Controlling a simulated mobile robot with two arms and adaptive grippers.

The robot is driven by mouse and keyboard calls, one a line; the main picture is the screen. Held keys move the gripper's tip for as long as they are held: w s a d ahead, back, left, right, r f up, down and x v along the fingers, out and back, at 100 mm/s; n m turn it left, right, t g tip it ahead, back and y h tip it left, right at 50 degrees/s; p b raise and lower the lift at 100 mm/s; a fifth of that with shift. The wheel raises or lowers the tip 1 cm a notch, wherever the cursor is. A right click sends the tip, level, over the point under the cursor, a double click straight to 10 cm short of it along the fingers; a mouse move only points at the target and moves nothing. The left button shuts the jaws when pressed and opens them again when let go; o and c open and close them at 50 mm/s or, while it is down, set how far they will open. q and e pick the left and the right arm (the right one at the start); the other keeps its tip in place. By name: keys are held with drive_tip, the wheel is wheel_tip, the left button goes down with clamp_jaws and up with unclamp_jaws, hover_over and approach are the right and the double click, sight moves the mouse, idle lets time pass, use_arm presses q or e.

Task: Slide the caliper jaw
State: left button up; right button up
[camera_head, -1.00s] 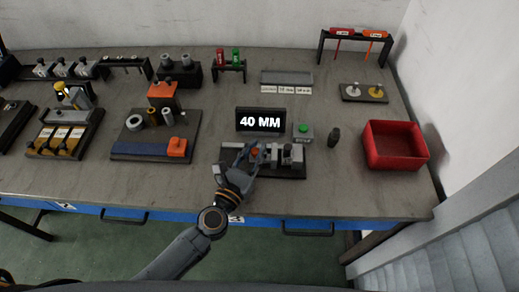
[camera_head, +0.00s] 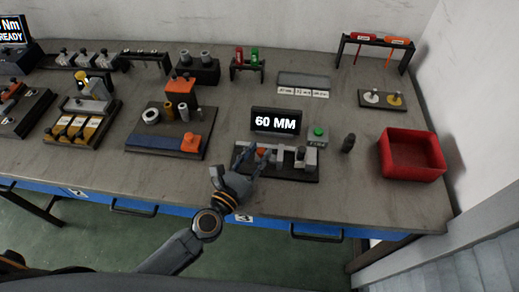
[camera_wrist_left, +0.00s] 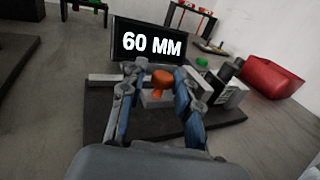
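The caliper stands on a dark base (camera_head: 290,176) at the table's front, with grey blocks and a rail on it. Its orange knob (camera_wrist_left: 162,80) shows in the wrist view and in the head view (camera_head: 262,153). My left gripper (camera_head: 254,158) is at the left part of the caliper. In the wrist view its two fingers (camera_wrist_left: 155,88) are spread on either side of the knob, with a gap visible. The display (camera_head: 276,122) behind the caliper reads 60 MM. My right gripper is not in view.
A green button box (camera_head: 318,135) and a dark cylinder (camera_head: 348,143) stand right of the display. A red bin (camera_head: 412,157) is farther right. A dark board (camera_head: 165,142) with cylinders and an orange block is to the left. Bare table lies between the boards.

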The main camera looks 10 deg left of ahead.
use_arm(q)
drive_tip(key=v, duration=1.1)
drive_tip(key=shift+w, duration=0.1)
drive_tip(key=shift+f, duration=0.15)
